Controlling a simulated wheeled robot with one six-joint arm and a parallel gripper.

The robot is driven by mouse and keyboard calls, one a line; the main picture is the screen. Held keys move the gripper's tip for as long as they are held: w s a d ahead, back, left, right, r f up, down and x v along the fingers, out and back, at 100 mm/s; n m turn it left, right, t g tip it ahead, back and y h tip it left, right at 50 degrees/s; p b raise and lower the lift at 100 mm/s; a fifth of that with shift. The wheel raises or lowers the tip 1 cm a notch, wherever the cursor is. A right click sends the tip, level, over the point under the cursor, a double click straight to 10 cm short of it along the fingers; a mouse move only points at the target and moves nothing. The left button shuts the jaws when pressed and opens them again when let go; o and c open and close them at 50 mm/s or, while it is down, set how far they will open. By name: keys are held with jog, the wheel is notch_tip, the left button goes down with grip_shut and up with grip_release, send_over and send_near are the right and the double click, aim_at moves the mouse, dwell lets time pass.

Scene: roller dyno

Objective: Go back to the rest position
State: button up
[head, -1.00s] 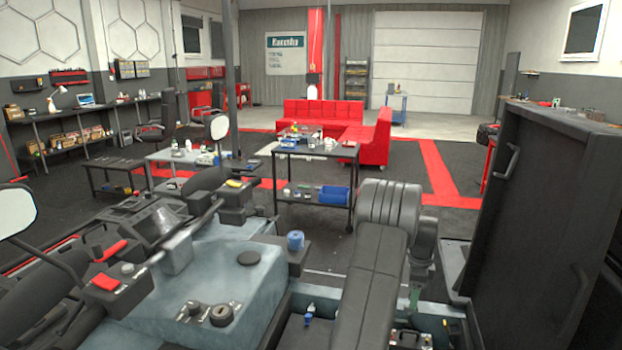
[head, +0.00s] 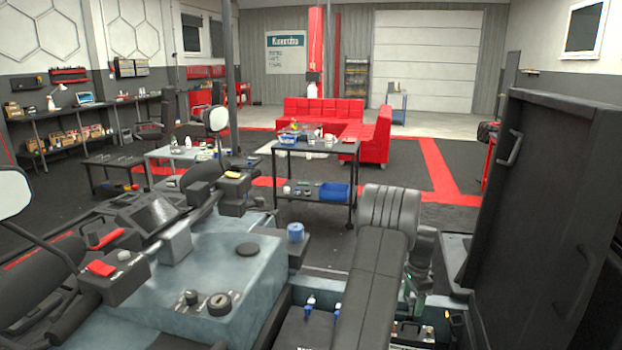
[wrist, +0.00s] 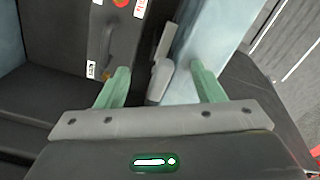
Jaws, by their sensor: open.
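My gripper (wrist: 161,80) shows in the wrist view, with its two pale green fingers spread apart. Nothing is clamped between them. A light grey lever-like part (wrist: 160,72) shows beyond the gap, and I cannot tell how far it is from the fingertips. A dark case with a handle (wrist: 108,45), white labels and an orange spot is behind the left finger. A pale blue panel (wrist: 200,40) is behind the right finger.
A pale blue-grey machine body (head: 225,270) with controls fills the lower left. A tall dark panel with handles (head: 545,200) stands at the right. Beyond are a black cart (head: 312,148), a red sofa (head: 371,140) and open floor.

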jog(key=n, duration=0.6)
jog(key=n+p, duration=0.1)
jog(key=n, duration=0.5)
jog(key=shift+n, duration=0.6)
jog(key=shift+r+p, duration=2.35)
jog(key=shift+r, duration=1.6)
